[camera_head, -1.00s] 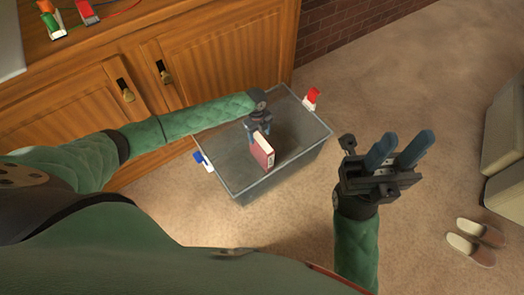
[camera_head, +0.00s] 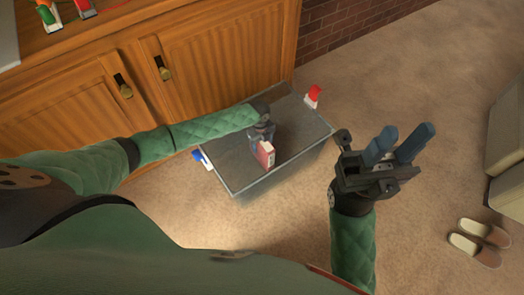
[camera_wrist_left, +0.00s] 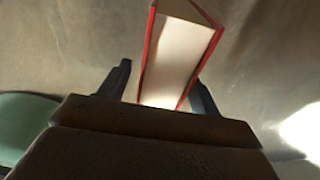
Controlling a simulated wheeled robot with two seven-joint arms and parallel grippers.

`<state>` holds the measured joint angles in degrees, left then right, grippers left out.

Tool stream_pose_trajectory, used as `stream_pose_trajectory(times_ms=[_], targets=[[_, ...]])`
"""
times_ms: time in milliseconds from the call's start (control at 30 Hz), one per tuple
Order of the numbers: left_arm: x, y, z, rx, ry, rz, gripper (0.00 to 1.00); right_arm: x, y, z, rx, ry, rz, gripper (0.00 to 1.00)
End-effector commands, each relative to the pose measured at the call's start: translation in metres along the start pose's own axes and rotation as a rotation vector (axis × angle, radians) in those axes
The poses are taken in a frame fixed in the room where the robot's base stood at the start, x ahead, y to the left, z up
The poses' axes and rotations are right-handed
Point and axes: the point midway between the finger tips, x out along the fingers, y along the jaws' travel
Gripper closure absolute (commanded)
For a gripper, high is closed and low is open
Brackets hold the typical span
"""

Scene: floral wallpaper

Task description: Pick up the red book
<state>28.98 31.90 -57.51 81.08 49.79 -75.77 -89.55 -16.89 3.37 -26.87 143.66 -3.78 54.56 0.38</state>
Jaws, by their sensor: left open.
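The red book (camera_head: 266,155) stands upright on its edge in the grey translucent bin (camera_head: 297,150). In the left wrist view the book (camera_wrist_left: 178,52) shows white pages between red covers. My left gripper (camera_head: 262,140) reaches down into the bin at the book. In the left wrist view its two fingers (camera_wrist_left: 160,88) are open, one on each side of the book's lower end, with a gap visible on the left. My right gripper (camera_head: 398,145) is raised at the right, its two blue-grey fingers apart and empty.
Slippers (camera_head: 480,242) lie on the carpet at the right, near a pale piece of furniture (camera_head: 507,140). Carpet around the bin's front is clear.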

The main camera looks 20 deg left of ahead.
Motion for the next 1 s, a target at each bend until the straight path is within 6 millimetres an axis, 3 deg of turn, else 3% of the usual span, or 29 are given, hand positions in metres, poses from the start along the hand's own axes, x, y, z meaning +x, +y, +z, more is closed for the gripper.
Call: stream_pose_trajectory(times_ms=[100, 400, 767, 1000], targets=[[-0.001, 0.0, 0.0, 0.0, 0.0, 0.0, 0.4, 0.001, 0.0, 0.0, 0.0, 0.0, 0.0, 0.65], [-0.001, 0.0, 0.0, 0.0, 0.0, 0.0, 0.99, 0.001, 0.0, 0.0, -0.001, 0.0, 0.0, 0.65], [-0.004, 0.0, 0.0, 0.0, -0.001, -0.001, 1.0, 0.002, 0.0, 0.001, -0.001, 0.001, -0.001, 0.65], [-0.036, 0.0, -0.003, 0.002, -0.002, -0.002, 1.0, 0.011, 0.001, 0.0, -0.016, 0.002, -0.009, 0.65]])
